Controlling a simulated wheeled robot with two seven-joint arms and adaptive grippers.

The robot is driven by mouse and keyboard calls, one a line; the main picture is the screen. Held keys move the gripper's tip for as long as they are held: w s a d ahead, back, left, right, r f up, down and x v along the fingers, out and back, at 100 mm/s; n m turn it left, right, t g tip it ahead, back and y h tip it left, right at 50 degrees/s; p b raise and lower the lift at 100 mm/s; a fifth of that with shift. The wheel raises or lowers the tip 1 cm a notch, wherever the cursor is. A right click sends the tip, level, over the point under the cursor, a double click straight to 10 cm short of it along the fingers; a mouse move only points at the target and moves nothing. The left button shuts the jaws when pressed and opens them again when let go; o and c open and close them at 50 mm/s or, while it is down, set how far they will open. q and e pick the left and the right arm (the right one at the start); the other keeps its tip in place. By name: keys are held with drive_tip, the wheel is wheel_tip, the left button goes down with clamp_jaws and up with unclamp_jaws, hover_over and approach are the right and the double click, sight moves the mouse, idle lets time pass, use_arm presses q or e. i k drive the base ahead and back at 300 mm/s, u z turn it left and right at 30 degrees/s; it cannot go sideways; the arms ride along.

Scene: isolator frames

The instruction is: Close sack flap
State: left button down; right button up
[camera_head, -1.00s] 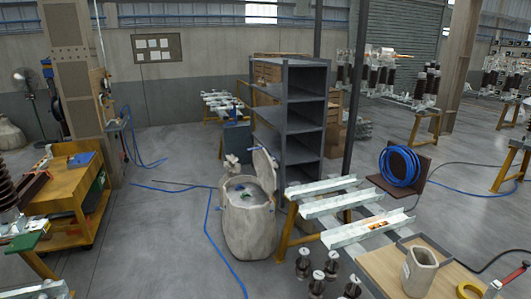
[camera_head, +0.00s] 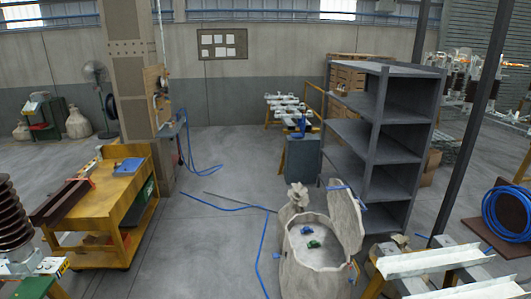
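A large pale sack (camera_head: 316,272) stands upright on the floor at the lower middle, right of centre. Its flap (camera_head: 346,217) is raised and stands up at the sack's right back edge. The top is open, and a small green item and a small blue item show inside. Neither of my grippers is in the view.
A dark grey shelf unit (camera_head: 383,140) stands close behind the sack on the right. White metal channels (camera_head: 430,262) on a yellow stand lie to its right. A yellow cart (camera_head: 105,205) stands at the left. A blue hose (camera_head: 262,262) lies on the floor left of the sack. The floor between cart and sack is mostly clear.

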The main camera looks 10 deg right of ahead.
sight(345, 211)
drive_tip(key=z, duration=0.5)
drive_tip(key=i, duration=1.9)
drive_tip(key=z, duration=0.9)
